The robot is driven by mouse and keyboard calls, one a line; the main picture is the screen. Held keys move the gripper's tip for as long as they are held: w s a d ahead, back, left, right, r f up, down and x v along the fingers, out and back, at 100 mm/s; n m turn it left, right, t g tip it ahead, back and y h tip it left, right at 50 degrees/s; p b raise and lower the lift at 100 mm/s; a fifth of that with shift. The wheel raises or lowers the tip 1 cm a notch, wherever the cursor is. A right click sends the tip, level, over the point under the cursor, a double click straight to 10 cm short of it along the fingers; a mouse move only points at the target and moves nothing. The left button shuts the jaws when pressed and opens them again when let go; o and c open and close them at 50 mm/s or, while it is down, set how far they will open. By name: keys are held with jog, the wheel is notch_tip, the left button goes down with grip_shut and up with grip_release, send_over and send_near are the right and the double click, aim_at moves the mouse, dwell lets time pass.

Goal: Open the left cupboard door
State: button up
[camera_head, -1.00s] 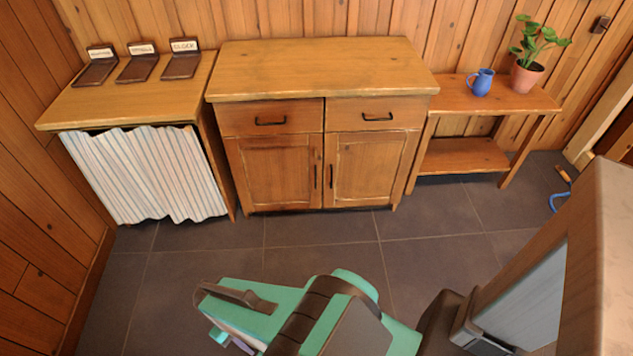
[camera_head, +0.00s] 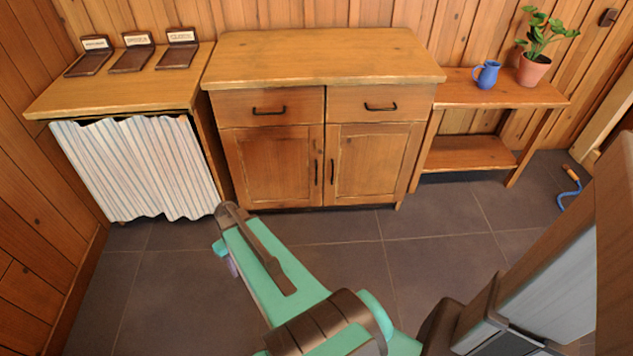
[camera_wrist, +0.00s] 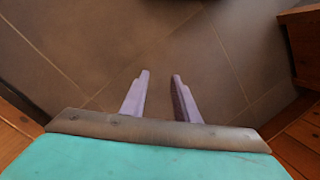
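The wooden cupboard stands against the back wall in the head view. Its left door (camera_head: 268,168) is closed, with a dark vertical handle (camera_head: 316,172) near its right edge. The right door (camera_head: 370,165) is closed too, with its own handle (camera_head: 332,172) close beside. My gripper shows in the wrist view (camera_wrist: 159,82) as two pale purple fingers, apart, with only floor tiles between and beyond them. In the head view my teal arm reaches toward the lower left of the cupboard, and the fingers are mostly hidden. The gripper touches no handle that I can see.
A table with a striped curtain (camera_head: 135,168) and small dark sign stands (camera_head: 131,54) is at the left. A low shelf (camera_head: 465,153) at the right holds a blue jug (camera_head: 487,74) and a potted plant (camera_head: 533,68). Tiled floor (camera_head: 330,240) before the cupboard is clear.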

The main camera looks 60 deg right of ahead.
jog(key=w+d+r+m+t+h+b, duration=0.1)
jog(key=w+d+r+t+b, duration=0.15)
jog(key=d, duration=0.95)
jog(key=w+d+r+t+b, duration=0.15)
jog(key=d+b, duration=0.25)
jog(key=d, duration=0.8)
jog(key=s+d+r+h+b, duration=0.1)
jog(key=s+d+r, duration=0.2)
jog(key=d, duration=0.5)
jog(key=s+d+r+m+t+b, duration=0.1)
jog(key=s+d+r+b, duration=0.1)
jog(key=d, duration=0.7)
jog(key=s+d+r+h+b, duration=0.1)
jog(key=s+d+r+b, duration=0.1)
jog(key=d, duration=0.6)
notch_tip(320, 180, up, 2)
jog(key=shift+s+d+r+t+h, duration=0.2)
jog(key=shift+s+r+t+h, duration=0.1)
jog(key=shift+s, duration=0.55)
jog(key=shift+f, duration=0.2)
jog(key=b+x, duration=0.3)
jog(key=x, duration=1)
jog(key=shift+f, duration=0.3)
